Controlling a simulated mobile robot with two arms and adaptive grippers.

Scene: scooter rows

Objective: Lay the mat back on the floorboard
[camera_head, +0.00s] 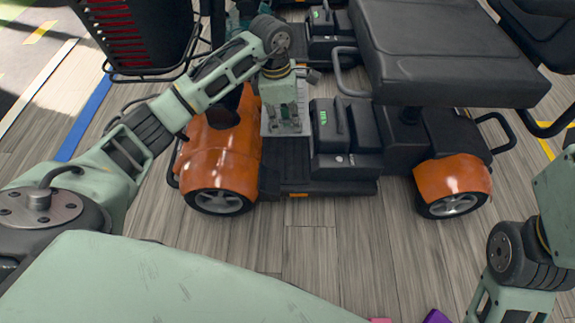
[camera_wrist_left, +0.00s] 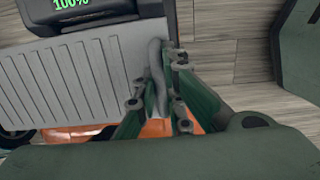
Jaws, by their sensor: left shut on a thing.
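The orange scooter's black ribbed floorboard (camera_head: 290,182) lies between its front bodywork and battery box. A light grey ribbed mat (camera_head: 300,130) is at the far part of the floorboard, under my left gripper (camera_head: 285,118). In the left wrist view the mat (camera_wrist_left: 60,85) spreads to the left, with a grey raised loop (camera_wrist_left: 157,75) at its edge between the fingers of my left gripper (camera_wrist_left: 166,88), which is shut on it. I cannot tell whether the mat touches the floorboard. My right gripper (camera_head: 505,305) is at the bottom right, its fingertips cut off.
The black battery box (camera_head: 345,130) stands right beside the mat, and the seat (camera_head: 440,45) overhangs it. The orange front bodywork (camera_head: 222,150) is on the left, with a basket (camera_head: 130,35) above. The wooden floor in front (camera_head: 310,250) is mostly clear.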

